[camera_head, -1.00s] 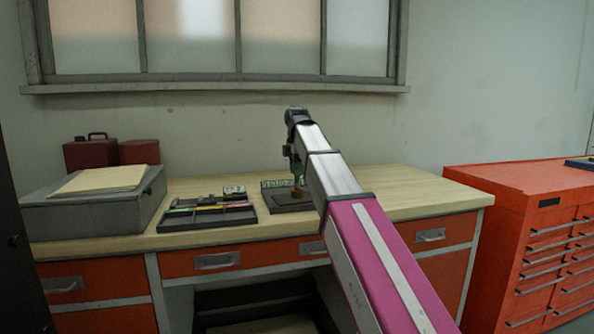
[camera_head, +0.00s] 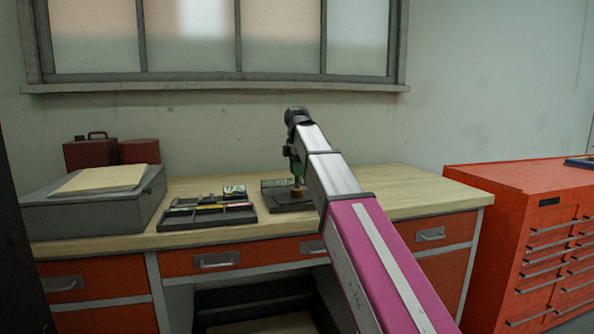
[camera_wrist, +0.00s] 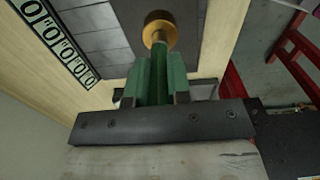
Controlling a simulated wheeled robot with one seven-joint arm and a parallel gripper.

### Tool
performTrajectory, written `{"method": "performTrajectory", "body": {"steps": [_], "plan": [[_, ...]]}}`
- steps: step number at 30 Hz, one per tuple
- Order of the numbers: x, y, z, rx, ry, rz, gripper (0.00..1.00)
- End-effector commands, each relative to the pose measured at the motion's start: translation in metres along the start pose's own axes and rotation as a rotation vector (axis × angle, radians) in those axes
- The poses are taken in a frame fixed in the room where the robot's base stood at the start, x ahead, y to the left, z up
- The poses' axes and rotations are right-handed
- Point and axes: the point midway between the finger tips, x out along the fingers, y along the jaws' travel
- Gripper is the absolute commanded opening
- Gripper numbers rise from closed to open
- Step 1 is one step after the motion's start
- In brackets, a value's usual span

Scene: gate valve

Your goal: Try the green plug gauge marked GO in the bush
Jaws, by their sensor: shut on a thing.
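My gripper (camera_head: 295,166) is over the dark plate on the bench and is shut on the green plug gauge (camera_wrist: 160,70). The gauge's green handle runs from between my jaws (camera_wrist: 155,92) toward the brass bush. The bush (camera_head: 298,191) is a small gold-coloured ring on the dark plate; it also shows at the top of the wrist view (camera_wrist: 159,16). The gauge is in line with the bush and its far end meets or overlaps it. I cannot tell whether its tip is inside. The GO mark is not readable.
A dark tray (camera_head: 208,222) with several gauges and tools lies left of the dark plate (camera_head: 291,205). A grey box (camera_head: 95,208) with papers is further left. A numbered strip (camera_wrist: 52,38) lies beside the plate. Bare bench (camera_head: 420,195) is on the right.

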Motion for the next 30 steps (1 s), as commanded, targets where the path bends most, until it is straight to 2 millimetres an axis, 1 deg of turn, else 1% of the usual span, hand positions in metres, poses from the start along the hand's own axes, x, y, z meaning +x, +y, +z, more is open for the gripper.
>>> {"method": "performTrajectory", "body": {"steps": [12, 22, 30], "plan": [[0.0000, 0.0001, 0.0000, 0.000, 0.000, 0.000, 0.00], [-0.0051, 0.0002, 0.0000, 0.000, 0.000, 0.000, 0.00], [-0.0052, 0.0000, 0.0000, 0.000, 0.000, 0.000, 0.00]]}}
